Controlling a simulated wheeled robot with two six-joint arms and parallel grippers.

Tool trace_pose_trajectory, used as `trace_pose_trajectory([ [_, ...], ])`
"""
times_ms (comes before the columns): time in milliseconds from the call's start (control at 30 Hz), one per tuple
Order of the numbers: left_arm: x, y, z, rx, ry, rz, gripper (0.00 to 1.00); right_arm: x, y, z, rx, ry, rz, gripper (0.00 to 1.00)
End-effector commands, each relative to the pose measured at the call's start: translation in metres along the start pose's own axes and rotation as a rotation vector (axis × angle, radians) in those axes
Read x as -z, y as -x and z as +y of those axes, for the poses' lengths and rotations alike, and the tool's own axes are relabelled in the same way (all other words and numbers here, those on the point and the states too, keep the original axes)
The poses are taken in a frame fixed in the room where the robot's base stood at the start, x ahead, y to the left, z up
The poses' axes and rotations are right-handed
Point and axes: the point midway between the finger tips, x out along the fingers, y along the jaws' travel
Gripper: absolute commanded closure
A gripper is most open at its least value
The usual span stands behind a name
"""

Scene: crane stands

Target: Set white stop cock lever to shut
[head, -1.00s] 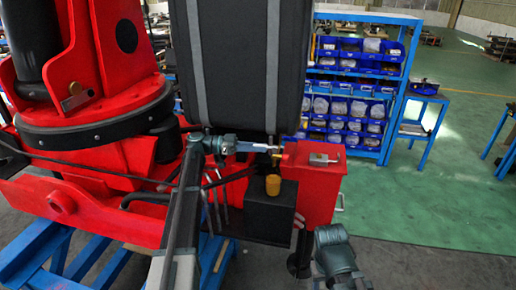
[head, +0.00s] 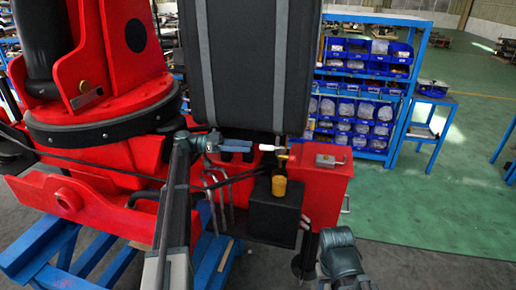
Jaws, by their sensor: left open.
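The white stop cock lever (head: 269,148) is a small pale handle beside the upper left edge of the red box. It points left from a brass-coloured fitting (head: 281,158). My left gripper (head: 249,147) reaches in from the left at the lever's height, its fingers pointing right. It is open, with its fingertips just left of the lever; whether they touch it is too small to tell. Only a grey-green part of my right arm shows at the bottom right; its fingers are not visible.
A red box (head: 322,178) with a metal latch is to the right.

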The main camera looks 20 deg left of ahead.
Motion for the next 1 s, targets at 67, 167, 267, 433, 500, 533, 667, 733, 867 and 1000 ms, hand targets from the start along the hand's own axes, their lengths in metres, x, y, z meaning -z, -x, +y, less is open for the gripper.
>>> trace_pose_trajectory([
  [67, 0.000, 0.018, -0.002, 0.003, 0.000, 0.001, 0.45, 0.000, 0.000, 0.000, 0.000, 0.000, 0.000, 0.50],
  [167, 0.000, 0.034, -0.002, 0.002, 0.000, 0.001, 0.45, 0.000, 0.000, 0.000, 0.000, 0.000, 0.000, 0.50],
  [267, 0.000, 0.047, -0.001, 0.001, 0.000, 0.001, 0.45, 0.000, 0.000, 0.000, 0.000, 0.000, 0.000, 0.50],
  [433, 0.000, 0.058, -0.001, 0.000, 0.000, 0.000, 0.45, 0.000, 0.000, 0.000, 0.000, 0.000, 0.000, 0.50],
  [500, 0.000, 0.060, 0.000, 0.000, 0.000, 0.000, 0.45, 0.000, 0.000, 0.000, 0.000, 0.000, 0.000, 0.50],
  [533, 0.000, 0.060, 0.000, 0.000, 0.000, 0.000, 0.45, 0.000, 0.000, 0.000, 0.000, 0.000, 0.000, 0.50],
  [667, 0.000, 0.060, 0.000, 0.000, 0.000, 0.000, 0.45, 0.000, 0.000, 0.000, 0.000, 0.000, 0.000, 0.50],
  [733, 0.000, 0.060, 0.000, 0.000, 0.000, 0.000, 0.45, 0.000, 0.000, 0.000, 0.000, 0.000, 0.000, 0.50],
  [867, -0.004, 0.052, 0.002, -0.004, 0.015, -0.012, 0.65, 0.000, -0.002, 0.000, 0.000, 0.000, 0.000, 0.50],
  [1000, -0.041, -0.005, 0.018, -0.021, 0.147, -0.130, 0.91, 0.001, -0.010, -0.001, 0.000, 0.001, 0.000, 0.50],
])
